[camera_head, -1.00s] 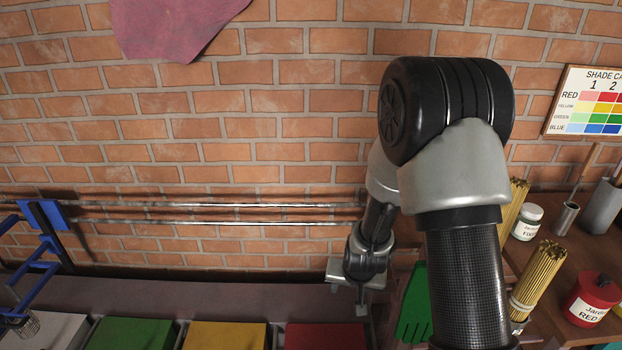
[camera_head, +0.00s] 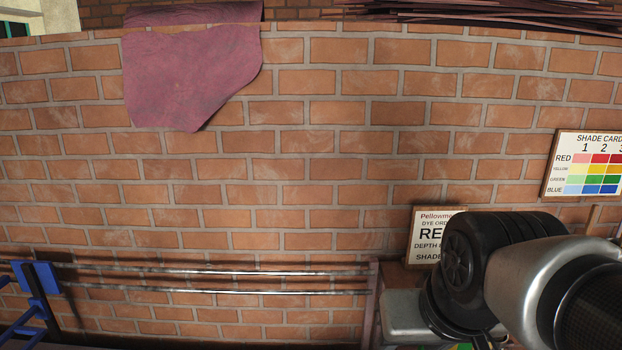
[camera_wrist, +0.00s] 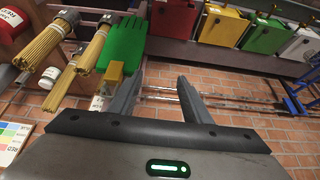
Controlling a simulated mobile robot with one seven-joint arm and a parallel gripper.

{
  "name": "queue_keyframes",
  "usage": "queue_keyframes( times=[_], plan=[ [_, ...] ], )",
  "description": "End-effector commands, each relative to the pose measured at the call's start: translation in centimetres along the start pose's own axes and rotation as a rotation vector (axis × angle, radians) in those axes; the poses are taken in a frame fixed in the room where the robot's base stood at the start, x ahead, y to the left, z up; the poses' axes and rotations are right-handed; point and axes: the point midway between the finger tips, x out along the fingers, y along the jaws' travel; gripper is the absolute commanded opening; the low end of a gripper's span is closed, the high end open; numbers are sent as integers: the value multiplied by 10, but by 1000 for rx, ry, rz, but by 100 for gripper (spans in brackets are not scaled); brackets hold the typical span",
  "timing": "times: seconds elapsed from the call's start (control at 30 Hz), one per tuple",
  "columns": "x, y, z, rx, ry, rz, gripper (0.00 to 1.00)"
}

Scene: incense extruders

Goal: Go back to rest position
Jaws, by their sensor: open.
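My gripper (camera_wrist: 157,88) shows in the wrist view with its two grey fingers spread apart and nothing held between them. Beyond the fingers the wrist view shows the brick wall, two metal rails and the bench goods, all upside down. In the head view my arm fills the lower right corner, and the gripper itself is not visible there.
The wrist view shows a green glove-like piece (camera_wrist: 124,45), bundles of yellow sticks (camera_wrist: 47,42), a white jar (camera_wrist: 49,77) and coloured boxes (camera_wrist: 223,26). The head view shows a shade card (camera_head: 588,165), a dye order card (camera_head: 428,232), rails (camera_head: 220,289) and a purple cloth (camera_head: 190,75).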

Motion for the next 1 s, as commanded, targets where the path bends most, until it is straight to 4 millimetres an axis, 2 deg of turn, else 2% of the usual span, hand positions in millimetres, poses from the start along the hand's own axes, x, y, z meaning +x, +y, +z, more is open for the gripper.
queue_keyframes(
  times=[0.13, 0.2, 0.37, 0.6, 0.7, 0.83, 1.0],
  plan=[
    [-23, 6, 22, -12, 14, 16, 44],
    [-45, 4, 6, -11, 6, 15, 44],
    [-76, 4, -10, -11, 6, 14, 44],
    [-136, 2, -43, -11, 6, 13, 44],
    [-156, 2, -53, -11, 6, 13, 44],
    [-170, 2, -60, -11, 6, 13, 44],
    [-172, 2, -62, -11, 6, 13, 44]
  ],
)
